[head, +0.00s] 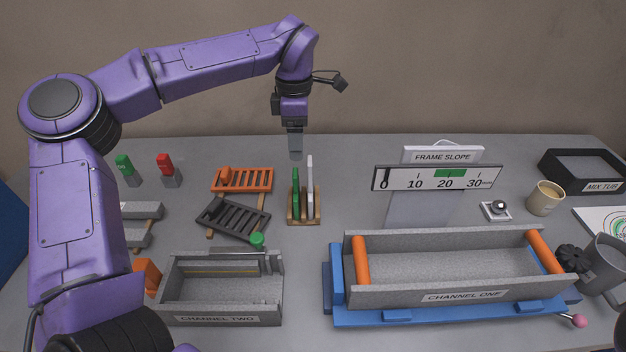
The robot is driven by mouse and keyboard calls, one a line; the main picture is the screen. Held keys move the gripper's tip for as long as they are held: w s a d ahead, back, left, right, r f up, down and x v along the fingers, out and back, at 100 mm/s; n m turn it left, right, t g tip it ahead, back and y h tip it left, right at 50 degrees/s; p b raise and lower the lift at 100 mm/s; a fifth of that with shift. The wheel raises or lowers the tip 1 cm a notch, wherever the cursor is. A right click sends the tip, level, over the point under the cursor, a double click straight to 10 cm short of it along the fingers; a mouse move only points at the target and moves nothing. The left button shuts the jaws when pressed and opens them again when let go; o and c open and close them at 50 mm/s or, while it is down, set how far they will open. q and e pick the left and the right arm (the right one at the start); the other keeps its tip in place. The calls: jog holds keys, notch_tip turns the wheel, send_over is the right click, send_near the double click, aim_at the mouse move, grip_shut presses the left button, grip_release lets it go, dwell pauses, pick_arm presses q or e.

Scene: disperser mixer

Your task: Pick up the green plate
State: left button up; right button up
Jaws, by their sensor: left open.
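The green plate (296,190) stands upright and edge-on in a small wooden rack (304,221). A white plate (310,178) stands beside it on the right in the same rack. My left gripper (295,155) points down above the rack, near the top of the green plate. It is open, though its fingers overlap from this angle. Whether the fingertips straddle the plate's top edge cannot be told. My right gripper is out of view.
An orange grate (242,180) and a dark grate (232,220) lie left of the rack. The CHANNEL TWO trough (222,318) is in front. The CHANNEL ONE trough (450,292) and FRAME SLOPE gauge (437,178) stand to the right. Bare table lies between rack and gauge.

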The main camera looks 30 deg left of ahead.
aim_at(295, 172)
pick_arm(q)
jog(key=s+f, duration=0.1)
jog(key=f, duration=0.1)
jog(key=s+f, duration=0.1)
jog(key=f, duration=0.1)
jog(key=shift+s+d, duration=0.1)
jog(key=shift+s, duration=0.1)
jog(key=f, duration=0.2)
jog(key=f+p, duration=0.1)
jog(key=f, duration=0.1)
jog(key=w+f, duration=0.1)
jog(key=shift+d+f+p, duration=0.1)
jog(key=shift+f+p, duration=0.2)
jog(key=shift+f, duration=0.1)
jog(key=shift+s, duration=0.3)
jog(key=shift+r, duration=0.1)
jog(key=shift+c, duration=0.6)
grip_shut()
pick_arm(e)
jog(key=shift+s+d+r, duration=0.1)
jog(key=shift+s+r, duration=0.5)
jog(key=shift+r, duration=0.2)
